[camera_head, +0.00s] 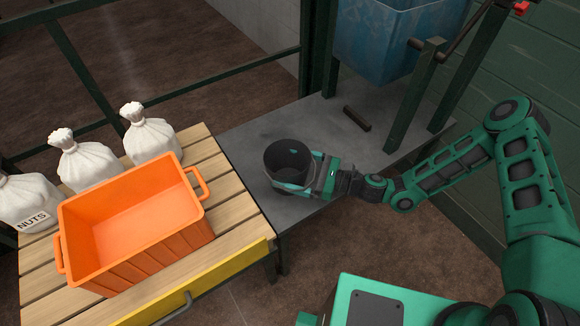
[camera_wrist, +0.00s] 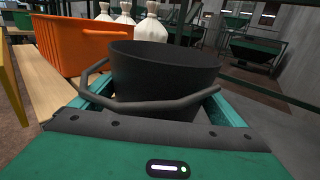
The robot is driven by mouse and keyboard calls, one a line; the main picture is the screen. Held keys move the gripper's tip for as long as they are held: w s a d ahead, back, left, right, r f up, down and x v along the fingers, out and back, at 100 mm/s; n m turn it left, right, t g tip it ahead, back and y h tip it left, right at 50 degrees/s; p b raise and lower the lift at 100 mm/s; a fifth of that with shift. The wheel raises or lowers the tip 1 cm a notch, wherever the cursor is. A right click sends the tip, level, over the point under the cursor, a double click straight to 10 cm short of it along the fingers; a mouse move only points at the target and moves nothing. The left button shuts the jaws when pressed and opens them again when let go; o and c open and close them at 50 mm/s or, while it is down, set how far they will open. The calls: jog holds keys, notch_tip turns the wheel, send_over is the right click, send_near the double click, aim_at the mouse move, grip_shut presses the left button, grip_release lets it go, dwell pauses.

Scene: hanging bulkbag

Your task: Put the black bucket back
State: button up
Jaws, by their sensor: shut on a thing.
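The black bucket (camera_head: 287,157) is upright at the left part of the grey platform (camera_head: 245,150), beside the wooden table. My gripper (camera_head: 296,184) reaches it from the right and is shut around its side. In the wrist view the bucket (camera_wrist: 165,75) stands between the two green fingers (camera_wrist: 160,105), with its grey handle hanging down on the near side. The inside of the bucket shows only as dark in the head view. I cannot tell whether its base touches the platform.
An orange crate (camera_head: 195,232) stands on the slatted wooden table (camera_head: 240,205) at the left, with several white sacks (camera_head: 151,135) behind it. A blue bulk bag (camera_head: 395,40) hangs over the platform's back. A dark bar (camera_head: 357,118) lies on the platform. Green posts (camera_head: 412,98) stand at the right.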

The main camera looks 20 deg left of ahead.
jog(key=o, duration=1.4)
jog(key=shift+f, duration=0.1)
jog(key=shift+c, duration=0.2)
jog(key=shift+f, duration=0.1)
jog(key=d, duration=1)
jog(key=shift+s+d, duration=0.2)
jog(key=shift+d, duration=0.25)
